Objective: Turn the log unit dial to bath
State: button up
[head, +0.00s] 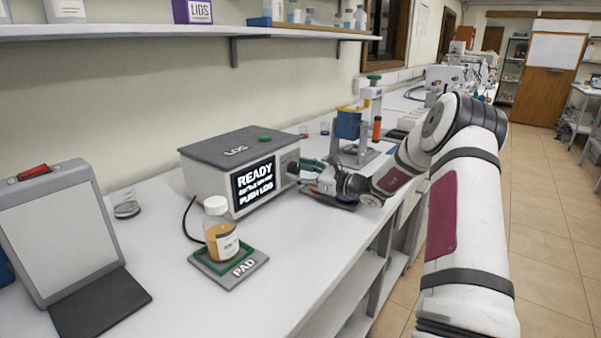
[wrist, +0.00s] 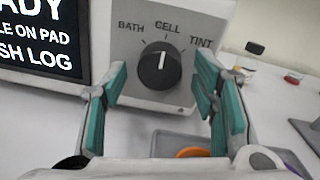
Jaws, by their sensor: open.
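The log unit (head: 232,160) is a grey box on the bench with a black screen (head: 254,185) that reads READY. In the wrist view its dial (wrist: 160,68) is a round black knob with a white mark. The labels above it read BATH, CELL and TINT from left to right. The white mark points up, at CELL. My gripper (wrist: 160,97) is open, its teal-padded fingers in front of the panel, one on each side of the dial with gaps between. In the head view my gripper (head: 311,174) is at the unit's right side, and the dial is mostly hidden there.
A capped amber bottle (head: 221,238) stands on the pad (head: 243,268) in front of the unit. A grey tray (wrist: 172,145) lies below the dial. A blue and grey device (head: 350,125) stands behind my gripper. A grey board (head: 60,230) stands at left.

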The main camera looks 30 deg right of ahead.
jog(key=c, duration=1.2)
jog(key=shift+o, duration=0.2)
jog(key=shift+n, duration=0.3)
jog(key=n+b, duration=0.3)
jog(key=n, duration=0.1)
jog(key=shift+w+b, duration=0.1)
jog(key=shift+b, duration=0.3)
jog(key=n+b, duration=0.2)
jog(key=shift+n, duration=0.4)
jog(key=n+b, duration=0.2)
jog(key=b, duration=0.1)
jog(key=shift+d, duration=0.1)
jog(key=shift+r+n+b, duration=0.1)
jog(key=shift+n+b, duration=0.2)
jog(key=shift+b, duration=0.1)
